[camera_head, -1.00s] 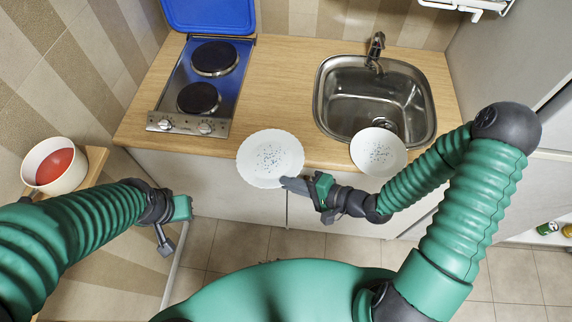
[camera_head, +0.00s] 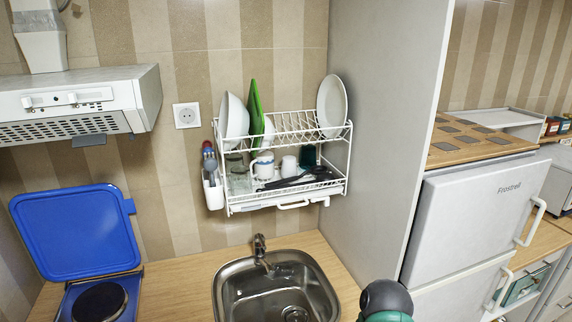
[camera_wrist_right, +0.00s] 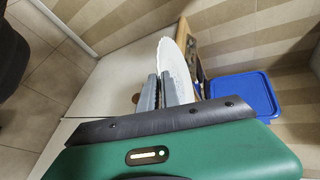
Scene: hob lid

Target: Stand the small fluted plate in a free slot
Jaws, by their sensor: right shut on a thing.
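The white fluted plate (camera_wrist_right: 172,62) is in the right wrist view, seen nearly edge-on. My right gripper (camera_wrist_right: 163,80) is shut on its rim, one finger on each side. The plate and this gripper are out of the head view. The white wire dish rack (camera_head: 282,201) hangs on the wall above the sink. Its upper tier holds a white bowl-like dish (camera_head: 233,118), a green board (camera_head: 255,104) and a small white dish (camera_head: 268,133) at the left, and a white plate (camera_head: 332,102) at the right end. Slots between these groups look empty. My left gripper is not in view.
Cups and dark utensils lie on the rack's lower tier, and a utensil holder (camera_head: 212,188) hangs at its left. A tall grey panel (camera_head: 380,120) stands close to its right. The sink (camera_head: 275,290) is below. The blue hob lid (camera_head: 76,232) stands open at left.

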